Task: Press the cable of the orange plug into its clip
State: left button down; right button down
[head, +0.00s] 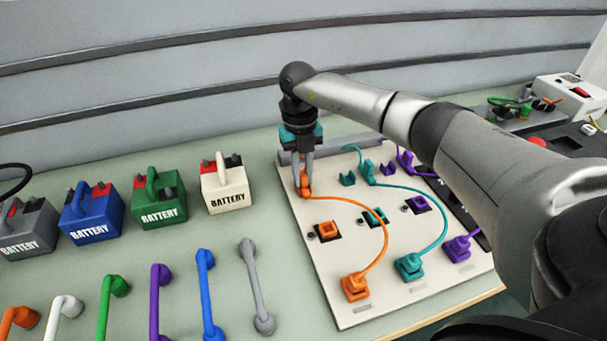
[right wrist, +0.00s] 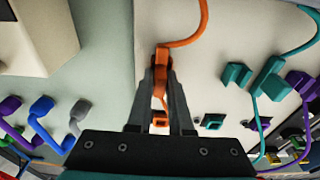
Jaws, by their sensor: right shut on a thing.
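My right gripper (head: 304,188) is at the back left of the pale board, fingers pointing down and closed on a small orange piece (right wrist: 161,62) at the orange cable. An orange cable (head: 384,232) curves from there to an orange block (head: 355,288) at the board's front. In the right wrist view, an orange strand (right wrist: 186,40) also runs up from the fingers. A separate orange clip is not clear; the fingers cover that spot. I cannot tell whether the cable sits in a clip. The orange square socket (head: 328,231) lies in front of the gripper. My left gripper is not in view.
A teal clip (head: 347,179), teal cable (head: 443,222) and purple parts (head: 388,168) lie right of the gripper. The cream battery (head: 224,188) stands left of the board (head: 345,318). Several coloured handles lie at front left. My right arm crosses above the right side.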

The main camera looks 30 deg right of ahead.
aim_at(305, 188)
jog(key=f, duration=0.1)
jog(key=s+f, duration=0.1)
jog(key=f, duration=0.1)
jog(key=shift+s, duration=0.2)
jog(key=c, duration=0.8)
grip_release()
jog(key=shift+g, duration=0.3)
jog(key=r+p, duration=0.2)
jog(key=r, duration=0.1)
jog(key=r+p, duration=0.5)
jog(key=p, duration=0.1)
jog(key=shift+w+d+r, duration=0.15)
jog(key=shift+w+r, duration=0.25)
jog(key=shift+f, duration=0.1)
